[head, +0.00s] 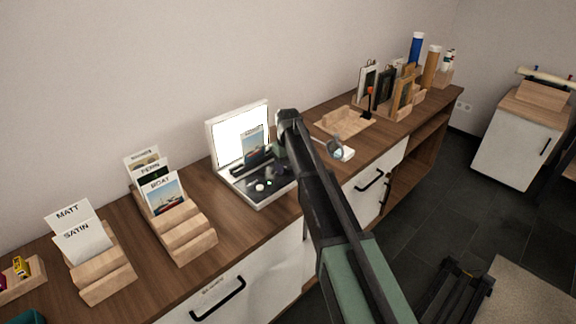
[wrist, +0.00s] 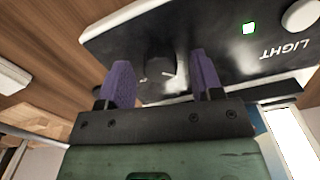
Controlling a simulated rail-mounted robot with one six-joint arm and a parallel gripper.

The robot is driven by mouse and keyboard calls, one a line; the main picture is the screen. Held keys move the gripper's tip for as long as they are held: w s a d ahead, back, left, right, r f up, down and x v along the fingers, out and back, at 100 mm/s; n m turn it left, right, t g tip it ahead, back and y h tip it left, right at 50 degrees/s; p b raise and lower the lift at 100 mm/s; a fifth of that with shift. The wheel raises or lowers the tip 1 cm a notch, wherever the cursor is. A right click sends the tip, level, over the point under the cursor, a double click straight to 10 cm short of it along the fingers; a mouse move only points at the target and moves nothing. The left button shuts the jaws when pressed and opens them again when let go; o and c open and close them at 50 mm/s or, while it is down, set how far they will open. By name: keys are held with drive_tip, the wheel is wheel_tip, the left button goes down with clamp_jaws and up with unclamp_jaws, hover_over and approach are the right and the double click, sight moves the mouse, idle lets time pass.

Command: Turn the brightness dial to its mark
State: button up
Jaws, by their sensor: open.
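The brightness dial (wrist: 156,66) is a round black knob on the dark panel (wrist: 215,45) of a light box. In the wrist view it sits between the two purple fingers of my gripper (wrist: 160,62). The fingers are open, with a gap on both sides of the dial; whether they reach down to its height I cannot tell. Small pale marks show near the dial's lower edge, too blurred to read. In the head view the light box (head: 211,140) stands on the counter with its white screen lit; my arm hides part of its right side.
A white knob (wrist: 301,15), a green lamp (wrist: 249,28) and the word LIGHT are on the same panel. A wooden card holder (head: 190,243) stands left of the light box. A wooden stand (head: 345,121) and a white-based item (head: 345,153) lie to its right.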

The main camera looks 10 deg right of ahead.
sight(288, 167)
wheel_tip(288, 167, up, 10)
drive_tip(key=p, duration=0.9)
drive_tip(key=shift+r+p, duration=0.2)
drive_tip(key=shift+p, duration=0.15)
drive_tip(key=s+m, duration=0.3)
drive_tip(key=s, duration=3)
drive_tip(key=shift+m, duration=0.4)
drive_tip(key=shift+s, duration=0.1)
